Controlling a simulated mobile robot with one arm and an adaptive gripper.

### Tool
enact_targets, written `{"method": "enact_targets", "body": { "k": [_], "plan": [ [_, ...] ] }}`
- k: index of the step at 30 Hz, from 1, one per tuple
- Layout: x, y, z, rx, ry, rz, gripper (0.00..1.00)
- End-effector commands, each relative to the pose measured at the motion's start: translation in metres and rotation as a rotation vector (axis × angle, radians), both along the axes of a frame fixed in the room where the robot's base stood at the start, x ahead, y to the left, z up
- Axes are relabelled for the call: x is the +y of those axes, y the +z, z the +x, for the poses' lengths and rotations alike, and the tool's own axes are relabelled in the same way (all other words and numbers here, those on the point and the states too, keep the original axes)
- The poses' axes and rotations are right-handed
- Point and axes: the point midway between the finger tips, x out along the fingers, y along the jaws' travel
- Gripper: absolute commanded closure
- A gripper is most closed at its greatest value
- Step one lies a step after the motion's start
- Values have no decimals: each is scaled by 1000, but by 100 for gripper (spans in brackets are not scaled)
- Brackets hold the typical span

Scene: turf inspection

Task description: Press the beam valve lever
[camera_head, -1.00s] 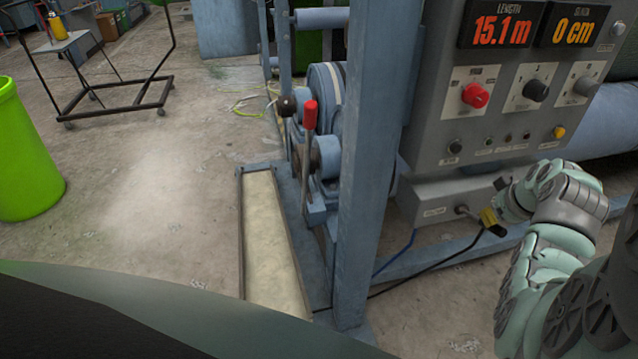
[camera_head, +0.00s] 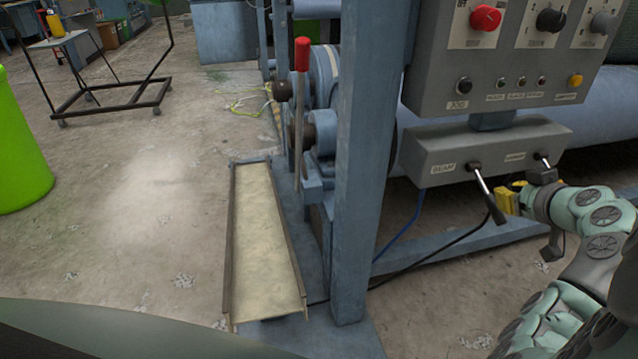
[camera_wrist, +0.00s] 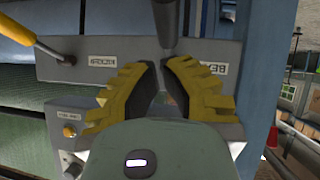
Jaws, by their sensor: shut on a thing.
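The beam valve lever (camera_head: 484,190) is a metal rod with a dark end. It sticks out and slants down from a grey valve box (camera_head: 435,160), right of the BEAM label. My gripper (camera_head: 508,200), with yellow fingers, is at the lever's right side, close to its lower end. In the wrist view the fingers (camera_wrist: 162,82) close in around a dark handle (camera_wrist: 168,28) in front of the box. The fingers seem shut on the lever, though the contact is partly hidden. A second lever (camera_head: 543,163) is on the box's right part, behind my arm.
A control panel (camera_head: 500,60) with knobs and buttons hangs just above the valve box. A blue upright post (camera_head: 365,150) stands left of it. A red-handled lever (camera_head: 302,55) is further left. Cables run below the box. Open floor lies left.

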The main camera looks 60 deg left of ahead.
Motion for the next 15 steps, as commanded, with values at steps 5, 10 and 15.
{"method": "enact_targets", "body": {
  "k": [5, 10, 15],
  "plan": [
    [-1, -20, 0, -32, -2, 88, 100],
    [-1, -25, 1, -56, -1, 151, 100],
    [0, -27, 0, -72, 0, 194, 100]
  ]
}}
